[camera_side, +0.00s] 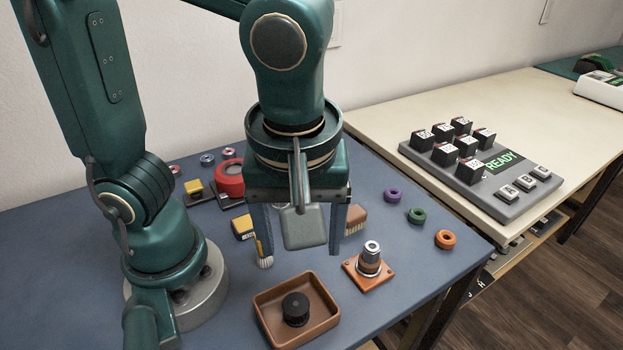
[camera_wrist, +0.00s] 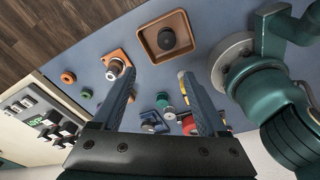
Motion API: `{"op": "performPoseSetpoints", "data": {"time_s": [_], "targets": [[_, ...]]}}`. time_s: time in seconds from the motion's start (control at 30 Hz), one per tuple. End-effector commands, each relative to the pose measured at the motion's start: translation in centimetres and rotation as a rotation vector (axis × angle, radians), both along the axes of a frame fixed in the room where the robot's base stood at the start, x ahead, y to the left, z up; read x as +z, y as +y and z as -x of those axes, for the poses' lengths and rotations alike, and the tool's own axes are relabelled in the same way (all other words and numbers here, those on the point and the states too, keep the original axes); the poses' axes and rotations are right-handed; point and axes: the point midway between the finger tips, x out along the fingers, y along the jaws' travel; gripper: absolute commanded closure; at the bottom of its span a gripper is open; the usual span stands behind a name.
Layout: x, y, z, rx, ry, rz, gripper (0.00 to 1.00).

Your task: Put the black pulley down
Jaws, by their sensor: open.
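The black pulley (camera_side: 295,309) lies in a brown tray (camera_side: 325,332) at the front of the blue table. It also shows in the wrist view (camera_wrist: 166,38), inside the tray (camera_wrist: 183,21). My gripper (camera_side: 301,253) is above the table, behind the tray and apart from the pulley. Its two fingers are spread wide, with nothing between them that I can see held. In the wrist view my gripper (camera_wrist: 157,97) is open too, and the pulley lies beyond its fingertips.
An orange base with a metal post (camera_side: 369,262) stands right of the tray. Purple (camera_side: 392,195), green (camera_side: 417,215) and orange (camera_side: 445,239) rings lie along the right. A brush (camera_side: 355,219) and a red round part (camera_side: 230,178) are behind my gripper. A keypad panel (camera_side: 490,205) sits on the adjoining bench.

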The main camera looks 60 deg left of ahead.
Motion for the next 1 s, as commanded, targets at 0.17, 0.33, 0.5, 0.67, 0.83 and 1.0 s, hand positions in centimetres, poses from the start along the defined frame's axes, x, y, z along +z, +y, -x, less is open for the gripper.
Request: {"op": "performPoseSetpoints", "data": {"time_s": [0.17,0.33,0.5,0.67,0.83,1.0], "targets": [[1.0,3.0,-0.8,-0.288,-0.064,0.062,0.24],[1.4,5.5,-1.2,-0.577,-0.165,0.039,0.24],[1.6,7.5,-1.3,-0.827,-0.258,-0.057,0.24],[1.5,8.6,-1.4,-0.975,-0.299,-0.148,0.24],[1.5,9.0,-1.4,-1.033,-0.309,-0.187,0.24],[1.5,9.0,-1.4,-1.036,-0.307,-0.188,0.24]]}}
